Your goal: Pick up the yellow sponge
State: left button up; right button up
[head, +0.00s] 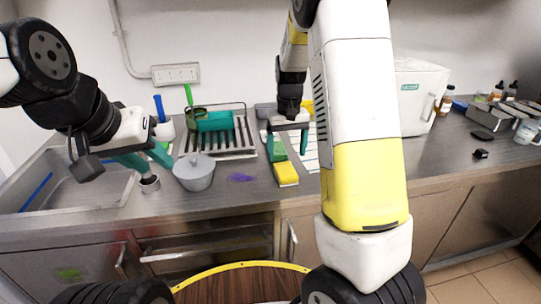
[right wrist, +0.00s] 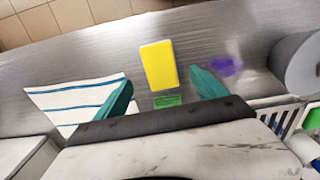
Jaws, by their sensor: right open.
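In the right wrist view the sponge (right wrist: 158,65) lies ahead, roughly between the lines of the two teal fingers. My right gripper (head: 288,148) is open and points down just behind the sponge. In its wrist view the right gripper (right wrist: 162,91) has nothing between its fingers except a green item (right wrist: 167,101) below. My left gripper (head: 158,164) is at the left, above a small steel cup (head: 149,184); its fingers look apart.
The grey pot (head: 194,174) and a purple stain (head: 240,177) are left of the sponge. A dish rack (head: 218,140) stands behind. A striped towel (right wrist: 75,100) lies beside the right gripper. A sink (head: 75,185) is at far left; a white box machine (head: 418,95) stands right.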

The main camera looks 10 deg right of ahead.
aim_at(286, 169)
jog(key=shift+w+f, duration=0.25)
jog(key=shift+f, duration=0.05)
notch_tip(286, 169, down, 7)
jog(key=shift+f, duration=0.15)
jog(key=c, duration=1.4)
